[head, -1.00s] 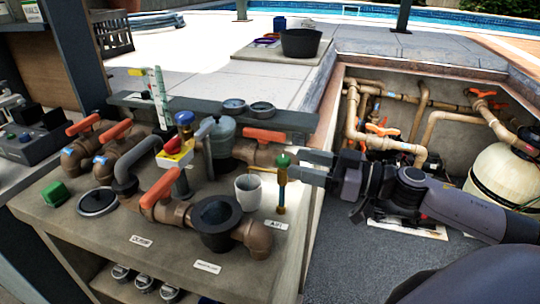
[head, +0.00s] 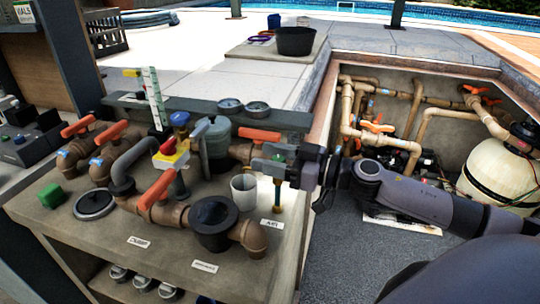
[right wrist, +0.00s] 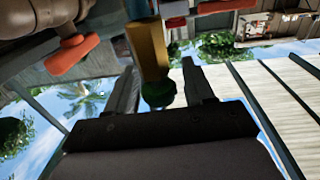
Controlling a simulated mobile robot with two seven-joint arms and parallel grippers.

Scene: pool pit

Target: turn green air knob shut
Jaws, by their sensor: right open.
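The green air knob (head: 278,158) sits on top of a thin upright brass stem (head: 276,196) at the front right of the bench, behind the AIR label (head: 271,225). My right gripper (head: 266,159) reaches in from the right at knob height and partly hides the knob. In the right wrist view the green knob (right wrist: 158,94) lies between the two spread fingers, with a gap on the right side; contact on the left is hard to tell. The gripper is open. My left gripper is not in view.
An orange-handled valve (head: 260,134) is just behind the gripper. The pit with pipes and a cream tank (head: 495,175) lies to the right.

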